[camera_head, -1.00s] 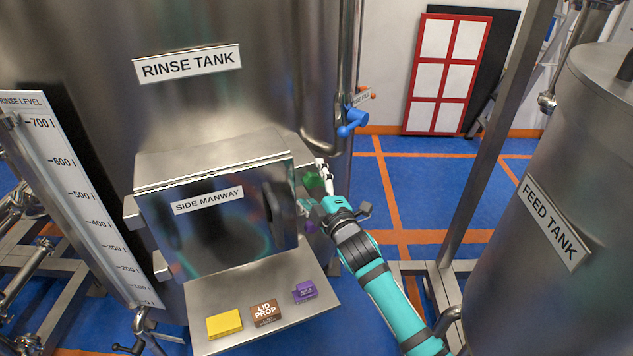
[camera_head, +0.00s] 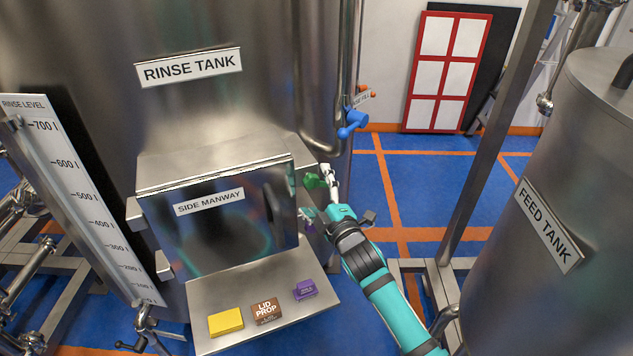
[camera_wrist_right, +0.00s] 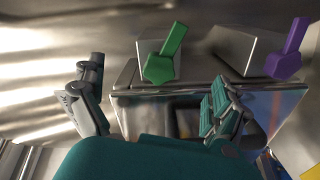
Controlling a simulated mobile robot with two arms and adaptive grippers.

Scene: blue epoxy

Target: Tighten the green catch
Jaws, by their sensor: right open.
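The green catch (camera_head: 313,181) is on the right side of the side manway (camera_head: 222,225), partly covered by my gripper in the head view. In the right wrist view, the green catch (camera_wrist_right: 166,54) is a lever with a wide head, standing out from a metal block. My right gripper (camera_head: 317,192) is open beside the manway's right side. In the wrist view its fingers (camera_wrist_right: 155,88) are spread and empty, with the green catch beyond the gap between them. Whether a finger touches the catch is unclear. My left gripper is out of view.
A purple catch (camera_wrist_right: 290,52) is right of the green one. A shelf (camera_head: 255,337) below the manway holds a yellow block (camera_head: 225,322), a brown lid prop (camera_head: 266,311) and a purple block (camera_head: 305,290). A blue valve handle (camera_head: 352,122) is above my gripper.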

